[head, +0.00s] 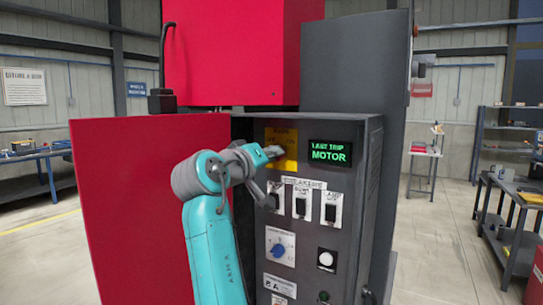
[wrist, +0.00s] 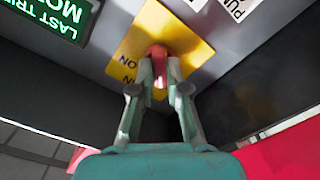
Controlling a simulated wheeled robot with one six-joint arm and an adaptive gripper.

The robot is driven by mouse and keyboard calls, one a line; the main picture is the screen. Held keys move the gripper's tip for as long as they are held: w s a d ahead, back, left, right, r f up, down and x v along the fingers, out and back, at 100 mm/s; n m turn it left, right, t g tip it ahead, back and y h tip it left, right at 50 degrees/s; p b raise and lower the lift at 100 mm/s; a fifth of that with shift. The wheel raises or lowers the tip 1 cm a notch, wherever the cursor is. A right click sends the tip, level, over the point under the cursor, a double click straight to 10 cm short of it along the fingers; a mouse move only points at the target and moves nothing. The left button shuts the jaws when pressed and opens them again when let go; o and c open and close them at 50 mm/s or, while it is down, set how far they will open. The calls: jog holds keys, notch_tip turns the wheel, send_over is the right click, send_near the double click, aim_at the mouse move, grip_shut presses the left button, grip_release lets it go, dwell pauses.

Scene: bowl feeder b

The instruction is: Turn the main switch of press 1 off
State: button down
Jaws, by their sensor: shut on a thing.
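The main switch is a red knob (wrist: 158,53) on a yellow plate (wrist: 185,35) in the wrist view. In the head view the yellow plate (head: 290,164) is at the top of the dark grey panel. My gripper (head: 276,152) is in front of the plate there and hides the knob. In the wrist view my gripper (wrist: 160,72) is shut on the red knob, with one finger on each side. The word ON shows on the plate beside the knob; the rest of its lettering is partly hidden, and I cannot tell the knob's exact position.
A green-lit display (head: 330,153) reading LAST TRIP MOTOR is right of the plate. Below are several breaker switches (head: 301,205), a blue selector knob (head: 281,249) and a white button (head: 326,259). A red panel (head: 140,205) stands at the left.

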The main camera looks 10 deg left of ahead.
jog(key=shift+f+n, duration=0.1)
jog(key=shift+n, duration=0.6)
jog(key=c, duration=1.2)
grip_release()
jog(key=shift+o, duration=0.2)
jog(key=shift+s, duration=0.1)
jog(key=v, duration=1.1)
jog(key=shift+s+a, duration=0.15)
jog(key=shift+s, duration=0.25)
